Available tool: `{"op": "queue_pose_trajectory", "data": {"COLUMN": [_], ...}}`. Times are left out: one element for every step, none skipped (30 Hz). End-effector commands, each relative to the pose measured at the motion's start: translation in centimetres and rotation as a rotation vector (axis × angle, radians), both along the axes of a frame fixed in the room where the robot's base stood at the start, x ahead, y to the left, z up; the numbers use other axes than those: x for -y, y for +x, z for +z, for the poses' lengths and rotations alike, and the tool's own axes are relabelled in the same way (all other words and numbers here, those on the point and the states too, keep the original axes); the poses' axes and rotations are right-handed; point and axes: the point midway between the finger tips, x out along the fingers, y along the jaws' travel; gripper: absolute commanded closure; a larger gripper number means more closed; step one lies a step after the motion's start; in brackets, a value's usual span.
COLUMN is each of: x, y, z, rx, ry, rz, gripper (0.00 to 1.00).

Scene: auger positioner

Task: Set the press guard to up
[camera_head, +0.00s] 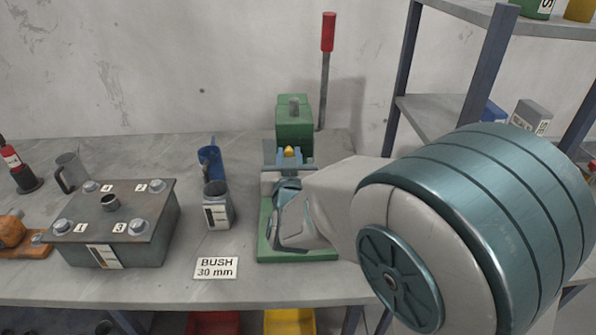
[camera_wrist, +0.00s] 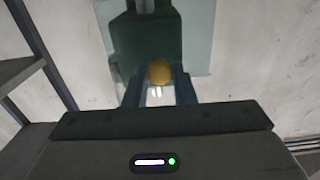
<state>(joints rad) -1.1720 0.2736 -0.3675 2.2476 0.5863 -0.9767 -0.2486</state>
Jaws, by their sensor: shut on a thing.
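The green press (camera_head: 294,122) stands on the bench, with a red-handled lever (camera_head: 327,35) upright at its right. My gripper (camera_head: 288,157) is in front of the press, with its blue fingers on either side of a yellow knob (camera_head: 290,151). In the wrist view my gripper (camera_wrist: 158,88) is shut on the yellow knob (camera_wrist: 160,71). A pale see-through pane, apparently the press guard (camera_wrist: 199,40), shows behind the knob and across the green press body (camera_wrist: 145,40). My wrist hides much of the press's lower front in the head view.
A grey block with numbered bolts (camera_head: 118,225), a grey container (camera_head: 217,207) and a blue mug (camera_head: 209,160) stand left of the press. A "BUSH 30 mm" label (camera_head: 216,268) is near the front edge. A shelf rack (camera_head: 403,75) stands at right. Wall space above the bench is clear.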

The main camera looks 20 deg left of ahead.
Motion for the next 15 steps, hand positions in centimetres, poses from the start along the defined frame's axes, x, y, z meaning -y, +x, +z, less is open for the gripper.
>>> {"op": "queue_pose_trajectory", "data": {"x": [0.13,0.05,-0.01,-0.02,-0.03,-0.04,-0.04,-0.05,-0.07,-0.07,-0.07,-0.07,-0.06,-0.07,-0.06], "y": [-0.01,-0.06,-0.11,-0.12,-0.13,-0.13,-0.13,-0.12,-0.12,-0.12,-0.11,-0.10,-0.10,-0.09,-0.07], "z": [0.82,1.03,1.21,1.31,1.36,1.40,1.41,1.41,1.43,1.45,1.48,1.51,1.54,1.56,1.58], "rx": [-0.002,-0.003,-0.004,-0.004,-0.004,-0.003,-0.003,-0.002,-0.001,-0.001,0.000,0.001,0.002,0.002,0.002], "ry": [0.000,-0.001,-0.001,-0.001,-0.001,-0.001,-0.001,-0.001,0.000,0.000,0.001,0.001,0.002,0.002,0.002], "rz": [-0.002,-0.001,0.000,0.001,0.001,0.001,0.001,0.001,0.001,0.001,0.001,0.001,0.001,0.001,0.001], "gripper": [1.00,1.00,1.00,1.00,1.00,1.00,1.00,1.00,1.00,1.00,1.00,1.00,1.00,0.74,0.63]}}
